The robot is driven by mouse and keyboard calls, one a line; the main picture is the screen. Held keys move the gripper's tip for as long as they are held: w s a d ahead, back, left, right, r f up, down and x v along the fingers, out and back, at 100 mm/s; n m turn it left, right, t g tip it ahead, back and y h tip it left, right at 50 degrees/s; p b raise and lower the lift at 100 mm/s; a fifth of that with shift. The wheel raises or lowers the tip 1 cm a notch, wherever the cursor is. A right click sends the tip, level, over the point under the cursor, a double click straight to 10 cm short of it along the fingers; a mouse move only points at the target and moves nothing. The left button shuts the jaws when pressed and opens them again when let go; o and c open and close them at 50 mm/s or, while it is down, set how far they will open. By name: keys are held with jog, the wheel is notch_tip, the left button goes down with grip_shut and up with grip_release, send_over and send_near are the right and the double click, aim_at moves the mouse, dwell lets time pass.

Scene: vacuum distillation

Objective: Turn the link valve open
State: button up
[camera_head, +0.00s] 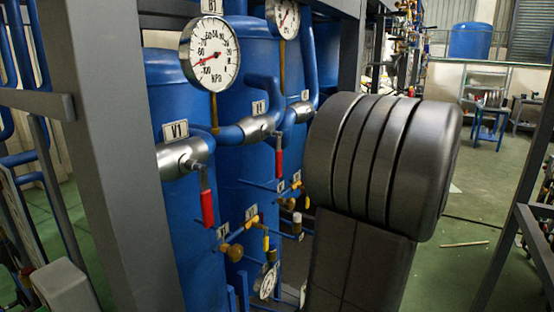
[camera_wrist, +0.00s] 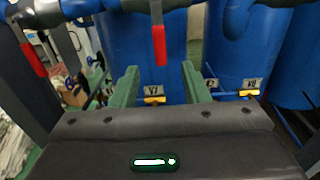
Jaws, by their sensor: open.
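In the wrist view my gripper (camera_wrist: 160,68) is open, with its two green fingers apart and nothing between their pads that I can see held. A red valve handle (camera_wrist: 158,45) hangs down from the pipe, and its lower end shows between the fingertips; I cannot tell the depth gap. Another red handle (camera_wrist: 34,60) hangs at the left. In the head view a red handle (camera_head: 207,207) hangs under the V1 valve (camera_head: 184,157), and a second red handle (camera_head: 278,163) hangs farther right. No label names the link valve. My arm hides my gripper in the head view.
Blue tanks (camera_head: 190,100) stand behind the valves. Pressure gauges (camera_head: 210,54) sit above them. Yellow-handled valves (camera_wrist: 154,99) are lower down. A grey frame post (camera_head: 105,130) stands at left, another frame (camera_head: 525,200) at right. Green floor shows beyond.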

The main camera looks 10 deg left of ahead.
aim_at(281, 161)
jog(key=p+x, duration=0.2)
jog(key=x, duration=1.1)
jog(key=shift+a, duration=0.2)
grip_shut()
